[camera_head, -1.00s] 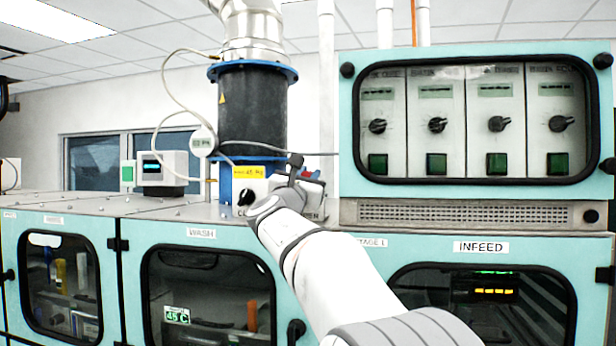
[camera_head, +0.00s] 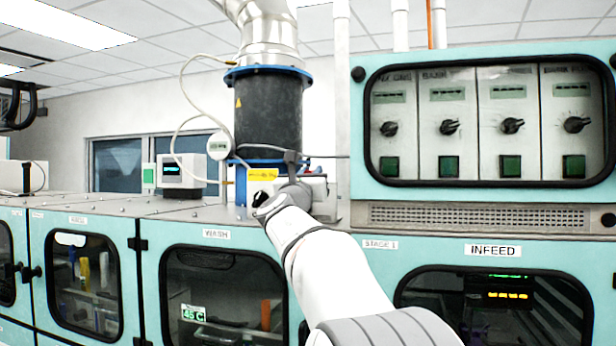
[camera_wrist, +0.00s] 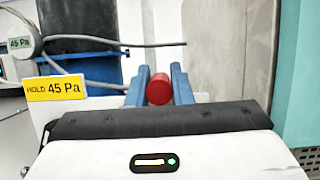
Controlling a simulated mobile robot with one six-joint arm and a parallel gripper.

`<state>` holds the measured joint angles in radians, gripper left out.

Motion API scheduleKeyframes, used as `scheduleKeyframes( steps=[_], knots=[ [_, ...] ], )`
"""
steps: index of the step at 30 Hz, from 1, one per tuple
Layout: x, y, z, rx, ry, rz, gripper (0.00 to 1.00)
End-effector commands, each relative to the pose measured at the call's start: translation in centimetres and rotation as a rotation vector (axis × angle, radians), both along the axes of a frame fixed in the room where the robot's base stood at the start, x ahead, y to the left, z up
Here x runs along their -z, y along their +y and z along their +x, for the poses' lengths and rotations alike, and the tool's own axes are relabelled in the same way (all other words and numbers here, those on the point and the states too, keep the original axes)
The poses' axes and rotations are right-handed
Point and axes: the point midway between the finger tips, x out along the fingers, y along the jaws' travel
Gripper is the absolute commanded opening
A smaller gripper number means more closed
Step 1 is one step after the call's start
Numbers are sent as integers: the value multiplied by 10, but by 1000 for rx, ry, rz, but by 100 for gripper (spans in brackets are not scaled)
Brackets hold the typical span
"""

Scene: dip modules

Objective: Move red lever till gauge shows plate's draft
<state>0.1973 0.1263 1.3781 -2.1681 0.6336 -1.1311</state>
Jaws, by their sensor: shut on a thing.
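My gripper (camera_wrist: 158,78) has its two blue fingers on either side of the red lever's round knob (camera_wrist: 159,90) in the wrist view, shut on it. The lever's shaft is hidden. The yellow plate (camera_wrist: 55,88) left of the fingers reads "HOLD 45 Pa". The round gauge (camera_wrist: 20,44) at the upper left shows small digits that look like 45 Pa. In the head view the gauge (camera_head: 220,145) hangs left of the dark duct and the plate (camera_head: 262,174) sits at the duct's foot. My arm hides most of the lever there.
The dark duct (camera_head: 269,110) with blue flanges stands behind my gripper. A teal control panel (camera_head: 357,140) with several knobs is to the right. A small display box (camera_head: 182,171) stands left on the counter. Thin hoses run beside the gauge.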

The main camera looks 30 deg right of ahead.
Motion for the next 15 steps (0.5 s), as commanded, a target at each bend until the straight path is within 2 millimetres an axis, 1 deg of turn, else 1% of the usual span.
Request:
scheduleKeyframes(
  steps=[7, 8, 15],
  knots=[
    [1, -6, -1, 6, 2, 2, 0],
    [1, -7, -2, 8, 3, 3, 21],
    [2, -10, -3, 14, 2, 3, 41]
  ],
)
